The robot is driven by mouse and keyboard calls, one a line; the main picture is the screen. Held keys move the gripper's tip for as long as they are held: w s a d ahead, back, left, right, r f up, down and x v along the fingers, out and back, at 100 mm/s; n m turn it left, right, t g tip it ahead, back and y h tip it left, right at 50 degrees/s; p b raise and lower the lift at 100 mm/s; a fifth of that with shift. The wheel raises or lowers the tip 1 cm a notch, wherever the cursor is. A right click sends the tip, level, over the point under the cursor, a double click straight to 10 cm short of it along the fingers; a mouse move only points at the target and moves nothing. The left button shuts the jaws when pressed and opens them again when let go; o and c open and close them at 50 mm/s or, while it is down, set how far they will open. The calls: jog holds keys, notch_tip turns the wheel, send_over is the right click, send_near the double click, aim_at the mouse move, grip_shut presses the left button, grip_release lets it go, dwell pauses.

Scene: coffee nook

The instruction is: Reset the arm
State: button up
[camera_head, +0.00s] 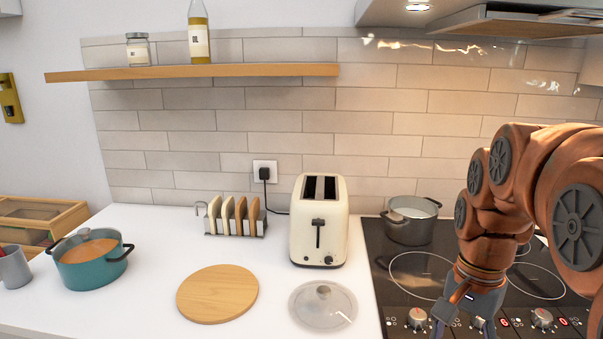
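My arm comes in from the right edge, copper-coloured with dark round joint caps, and bends down over the front of the black cooktop (390,277). My gripper (465,325) points down at the bottom edge of the picture. Its grey finger links spread apart, but the fingertips are cut off by the frame. I cannot see whether they are open or shut, or whether anything is between them. The arm hides part of the cooktop and its front controls.
A grey pot (411,226) stands on the cooktop's back left. On the white counter are a cream toaster (306,240), toast rack (236,222), glass lid (323,309), round wooden board (217,293), teal pot (88,270) and grey mug (13,268). A hood (480,18) hangs above the cooktop.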

jog(key=s+a+f+n+p, duration=0.1)
jog(key=s+a+f+n, duration=0.2)
jog(key=s+n, duration=0.2)
jog(key=s+a+f+n+p, duration=0.2)
jog(key=s+n, duration=0.3)
jog(key=s, duration=0.6)
jog(key=shift+a+f+g, duration=0.4)
jog(key=shift+a+f, duration=0.2)
jog(key=shift+a, duration=0.1)
jog(key=shift+s, duration=0.1)
